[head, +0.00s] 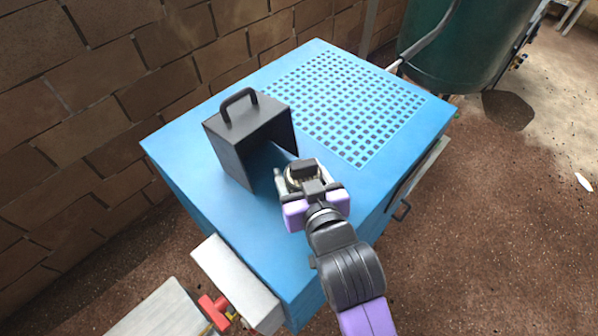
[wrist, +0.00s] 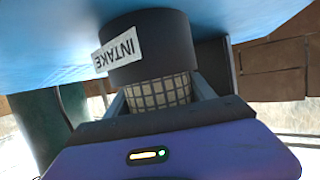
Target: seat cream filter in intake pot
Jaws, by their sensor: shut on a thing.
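The intake pot (wrist: 155,45) is a dark, round pot with a white INTAKE label that reads upside down in the wrist view. It stands against the blue surface. My gripper (wrist: 162,93) is shut on the cream filter (wrist: 158,94), which has a dark grid pattern. The filter is lined up with the pot's mouth and its far end meets the rim in the picture. I cannot tell how far it is inside. In the head view my gripper (head: 298,182) is low over the blue top, and my arm hides most of the filter and pot.
A dark open-fronted cover with a handle (head: 250,130) stands on the blue cabinet top (head: 200,150), just left of my gripper. A perforated grid (head: 345,105) fills the far part. A pale box with a red valve (head: 235,285) is at the near left.

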